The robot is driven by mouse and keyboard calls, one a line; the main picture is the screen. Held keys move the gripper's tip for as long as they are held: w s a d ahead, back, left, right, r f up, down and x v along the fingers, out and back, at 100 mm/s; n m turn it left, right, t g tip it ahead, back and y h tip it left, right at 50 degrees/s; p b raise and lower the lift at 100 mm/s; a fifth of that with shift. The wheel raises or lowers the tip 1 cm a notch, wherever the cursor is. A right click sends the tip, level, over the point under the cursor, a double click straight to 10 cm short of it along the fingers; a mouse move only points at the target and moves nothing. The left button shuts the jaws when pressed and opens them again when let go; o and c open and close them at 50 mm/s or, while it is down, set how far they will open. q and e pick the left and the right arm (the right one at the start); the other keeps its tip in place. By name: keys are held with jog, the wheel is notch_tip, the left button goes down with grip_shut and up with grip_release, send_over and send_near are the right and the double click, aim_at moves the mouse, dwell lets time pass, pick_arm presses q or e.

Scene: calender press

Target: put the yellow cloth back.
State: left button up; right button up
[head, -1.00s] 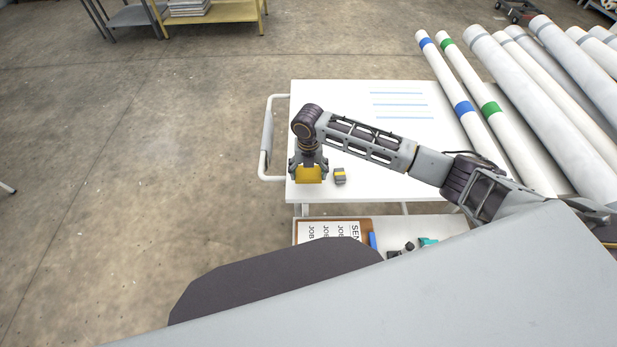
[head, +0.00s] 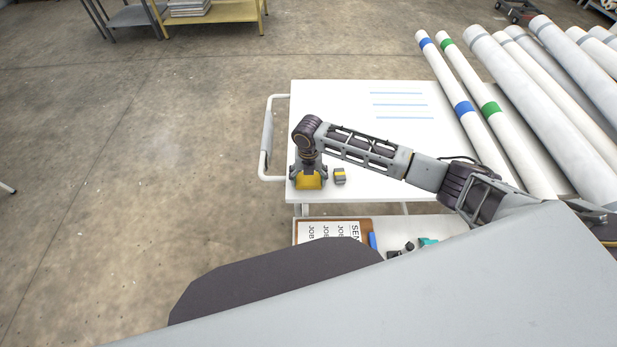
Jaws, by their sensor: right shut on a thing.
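The yellow cloth (head: 309,181) is at the near left corner of the white cart top (head: 345,125). My right gripper (head: 309,174) points down over the cloth and is shut on it, with a finger at each side. The fingers hide part of the cloth. I cannot tell whether the cloth touches the cart top. My left gripper is not in the head view.
A small grey block with a yellow band (head: 340,176) stands just right of the cloth. Long white rolls (head: 545,100) lie at the right. A lower shelf holds a clipboard (head: 335,231) and small tools. The cart top's middle left is clear.

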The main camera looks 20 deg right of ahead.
aim_at(308, 178)
jog(key=shift+f, duration=0.1)
jog(key=o, duration=1)
jog(key=shift+c, duration=0.2)
notch_tip(308, 178, up, 12)
dwell(0.7)
